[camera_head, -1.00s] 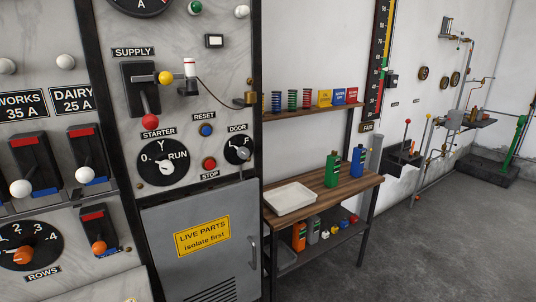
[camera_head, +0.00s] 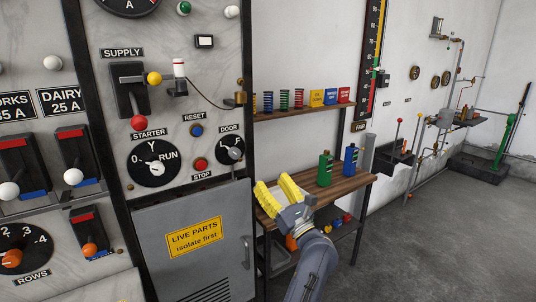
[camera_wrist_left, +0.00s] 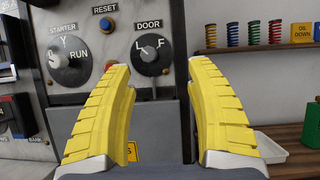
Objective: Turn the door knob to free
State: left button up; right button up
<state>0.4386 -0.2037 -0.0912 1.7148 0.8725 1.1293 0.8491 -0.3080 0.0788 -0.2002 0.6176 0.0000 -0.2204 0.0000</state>
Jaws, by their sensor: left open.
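The door knob (camera_head: 235,153) is a grey knob on a black round dial under the DOOR label, at the right of the panel. In the left wrist view the knob (camera_wrist_left: 149,51) shows between and beyond my fingers, with L at its left and F at its right. The knob's pointer direction is hard to tell. My left gripper (camera_head: 275,194) has yellow ribbed fingers, open and empty, below and right of the knob and apart from it. It also shows in the left wrist view (camera_wrist_left: 163,63). My right gripper is not in view.
The grey cabinet door (camera_head: 190,245) with a yellow LIVE PARTS sign is below the knob. The red STOP button (camera_head: 200,164) and the STARTER dial (camera_head: 154,163) are left of it. A wooden bench (camera_head: 345,185) with green and blue bottles stands at the right.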

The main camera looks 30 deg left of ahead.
aim_at(237, 156)
pick_arm(q)
jog(key=w+a+r+n, duration=0.1)
jog(key=w+a, duration=0.1)
jog(key=a, duration=0.3)
jog(key=w+a+r+n+g, duration=0.1)
jog(key=a+r, duration=0.1)
jog(key=a, duration=0.4)
jog(key=w+a+r+n+g, duration=0.1)
jog(key=w+a+n, duration=0.1)
jog(key=a, duration=0.3)
jog(key=shift+w+a+r, duration=0.15)
jog(key=shift+w+r, duration=0.1)
jog(key=shift+w, duration=0.1)
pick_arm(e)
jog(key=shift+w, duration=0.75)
pick_arm(q)
jog(key=shift+c, duration=0.5)
grip_shut()
